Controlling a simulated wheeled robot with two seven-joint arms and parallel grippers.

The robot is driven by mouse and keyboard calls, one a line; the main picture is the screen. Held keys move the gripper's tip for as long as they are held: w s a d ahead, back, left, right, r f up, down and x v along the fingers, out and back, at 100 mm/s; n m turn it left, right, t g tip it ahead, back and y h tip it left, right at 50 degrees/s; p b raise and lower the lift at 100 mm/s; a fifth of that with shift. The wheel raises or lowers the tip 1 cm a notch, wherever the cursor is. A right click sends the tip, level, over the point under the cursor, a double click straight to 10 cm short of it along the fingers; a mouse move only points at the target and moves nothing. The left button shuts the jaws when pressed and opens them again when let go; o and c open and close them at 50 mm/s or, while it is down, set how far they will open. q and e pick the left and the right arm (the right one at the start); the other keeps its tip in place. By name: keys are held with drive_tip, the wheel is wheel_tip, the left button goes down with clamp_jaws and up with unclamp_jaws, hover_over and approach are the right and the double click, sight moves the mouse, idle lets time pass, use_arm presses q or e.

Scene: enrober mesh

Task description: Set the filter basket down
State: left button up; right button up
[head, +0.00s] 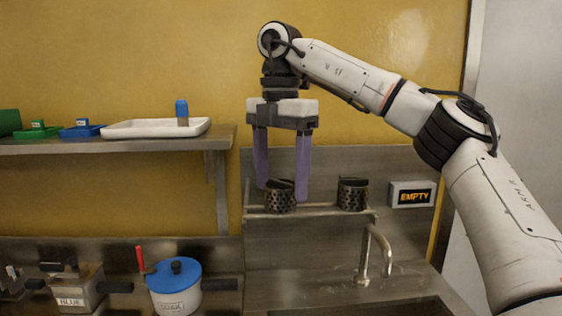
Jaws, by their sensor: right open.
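A dark perforated filter basket (281,199) stands upright on the rail rack (320,211) above the sink. My right gripper (281,193) points straight down over this basket. It is open, with one purple finger at each side of the basket's upper part. I cannot tell whether either finger touches the wall. A second dark perforated basket (353,195) stands on the same rack, to the right and clear of my gripper. My left gripper is out of view.
A display (411,194) reading "EMPTY" is right of the rack. A tap (376,252) rises below. A blue-lidded pot (176,285) and a metal box labelled BLUE (80,290) are lower left. A shelf (110,146) holds a white tray (140,129).

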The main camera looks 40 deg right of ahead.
sight(281, 181)
drive_tip(key=shift+r, duration=3.35)
